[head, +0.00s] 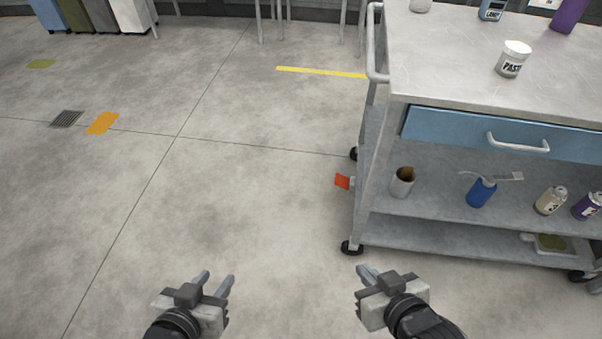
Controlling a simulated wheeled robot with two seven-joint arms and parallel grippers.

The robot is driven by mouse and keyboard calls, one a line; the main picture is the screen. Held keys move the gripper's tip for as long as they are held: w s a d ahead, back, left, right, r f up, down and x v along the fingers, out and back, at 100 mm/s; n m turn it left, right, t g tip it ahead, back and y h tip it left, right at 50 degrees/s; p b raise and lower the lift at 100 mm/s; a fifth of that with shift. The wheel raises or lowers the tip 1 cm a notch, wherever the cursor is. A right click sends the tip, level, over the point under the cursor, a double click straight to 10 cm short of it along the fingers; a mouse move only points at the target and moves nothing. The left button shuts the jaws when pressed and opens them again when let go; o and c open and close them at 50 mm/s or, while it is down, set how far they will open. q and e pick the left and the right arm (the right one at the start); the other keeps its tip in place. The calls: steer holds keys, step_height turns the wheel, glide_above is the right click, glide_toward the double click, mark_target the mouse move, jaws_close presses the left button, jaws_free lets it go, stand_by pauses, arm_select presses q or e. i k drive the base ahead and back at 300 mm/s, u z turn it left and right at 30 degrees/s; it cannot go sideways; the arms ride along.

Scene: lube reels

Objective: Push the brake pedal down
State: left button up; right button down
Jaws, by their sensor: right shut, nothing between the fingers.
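The brake pedal (342,181) is a small red-orange plate. It sticks out from the left side of the grey cart (480,228), low down between the two casters on that side. Its tilt is hard to tell from above. My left gripper (217,276) is open and empty over bare floor, to the left of the cart and nearer than the pedal. My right gripper (364,269) is shut and empty, in front of the cart's near left caster in the picture. Both grippers are apart from the pedal.
The cart has casters (351,247), a side handle (376,45) and a blue drawer (500,135). A paste jar (513,60) stands on top; a cup (403,182), a blue bottle (481,191) and cans stand on its shelf.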

mark_target(340, 179)
steer(key=u, duration=0.8)
steer(key=i, duration=3.05)
steer(key=z, duration=2.5)
steer(key=i, duration=0.5)
steer(key=z, duration=0.1)
